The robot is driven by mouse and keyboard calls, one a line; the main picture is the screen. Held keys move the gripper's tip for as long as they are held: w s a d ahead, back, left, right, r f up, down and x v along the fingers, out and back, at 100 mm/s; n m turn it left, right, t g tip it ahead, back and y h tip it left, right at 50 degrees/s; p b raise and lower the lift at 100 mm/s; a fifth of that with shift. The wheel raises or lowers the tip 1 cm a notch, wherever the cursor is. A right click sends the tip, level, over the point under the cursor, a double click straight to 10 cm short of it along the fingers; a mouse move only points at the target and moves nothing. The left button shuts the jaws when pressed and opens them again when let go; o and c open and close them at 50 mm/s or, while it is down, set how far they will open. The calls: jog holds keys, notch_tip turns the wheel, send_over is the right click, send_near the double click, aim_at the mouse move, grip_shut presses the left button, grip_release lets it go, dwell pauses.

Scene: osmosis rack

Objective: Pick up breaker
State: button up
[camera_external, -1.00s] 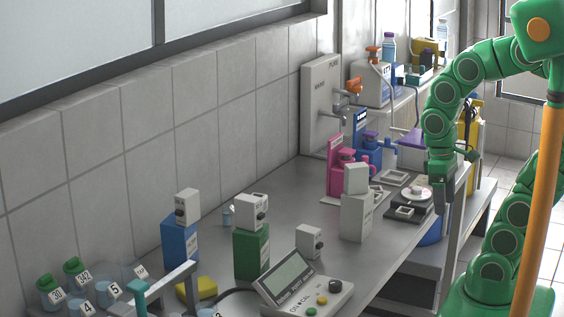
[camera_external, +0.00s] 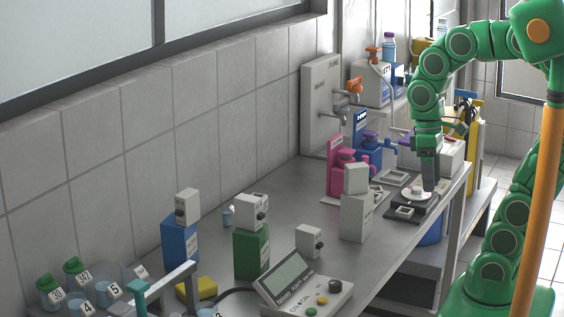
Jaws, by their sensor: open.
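I cannot tell for certain which thing is the breaker. Several small numbered beakers, some with green lids, stand at the lower left, among them one marked 5 (camera_external: 108,293). My gripper (camera_external: 429,187) points down at the far right end of the bench, over or beside a black device with a round white plate (camera_external: 412,195). The fingers partly hide the plate, and their gap is hard to see. I see nothing held between them.
A tiled wall borders the left. Bare bench lies mid-picture.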

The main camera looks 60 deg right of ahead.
jog(key=w+a+r+n+y, duration=0.1)
jog(key=w+a+n+y, duration=0.4)
jog(key=w, duration=0.8)
jog(key=w+a+r+n+y, duration=0.2)
jog(key=w+a+n, duration=0.3)
jog(key=w, duration=0.9)
jog(key=w+a+r+n+y, duration=0.1)
jog(key=w+a+n+y, duration=0.2)
jog(key=w+a, duration=0.7)
jog(key=w+d+f+n+t+y, duration=0.1)
jog(key=w+d+f+n, duration=0.15)
jog(key=w, duration=0.65)
jog(key=w+d+f+n+t+y, duration=0.1)
jog(key=w+d+f+y, duration=0.15)
jog(key=w, duration=0.55)
send_near(187, 204)
jog(key=w+f, duration=0.2)
jog(key=shift+h, duration=0.45)
jog(key=shift+x, duration=3.85)
jog(key=shift+s+r, duration=0.1)
jog(key=shift+r, duration=0.05)
jog(key=c, duration=1.2)
